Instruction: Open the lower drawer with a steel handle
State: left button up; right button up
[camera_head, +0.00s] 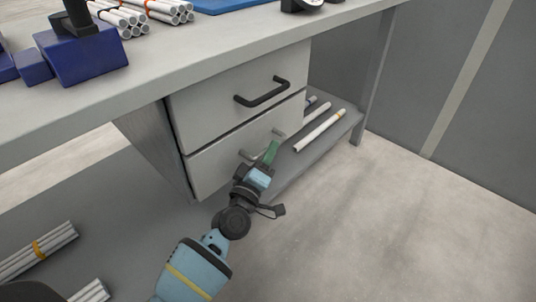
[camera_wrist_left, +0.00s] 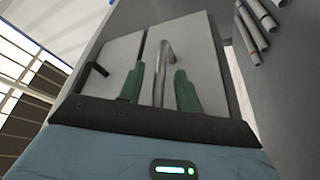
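The lower drawer (camera_head: 215,166) is below the upper drawer in the cabinet under the workbench and looks shut. Its steel handle (camera_head: 278,133) is partly hidden by my left gripper (camera_head: 268,153) in the head view. In the left wrist view, the steel handle (camera_wrist_left: 162,66) stands between the two green fingers of my left gripper (camera_wrist_left: 160,90). The fingers are apart, with gaps to the handle on both sides. My right gripper is not in view.
The upper drawer (camera_head: 240,92) has a black handle (camera_head: 262,92). A low shelf (camera_head: 340,133) right of the cabinet holds several pipes (camera_head: 320,130). More pipes (camera_head: 38,249) lie at lower left. A blue block (camera_head: 88,58) stands on the workbench (camera_head: 215,45). The floor at right is clear.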

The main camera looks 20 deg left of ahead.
pick_arm(q)
jog(key=shift+w, duration=0.15)
jog(key=shift+c, duration=0.4)
grip_shut()
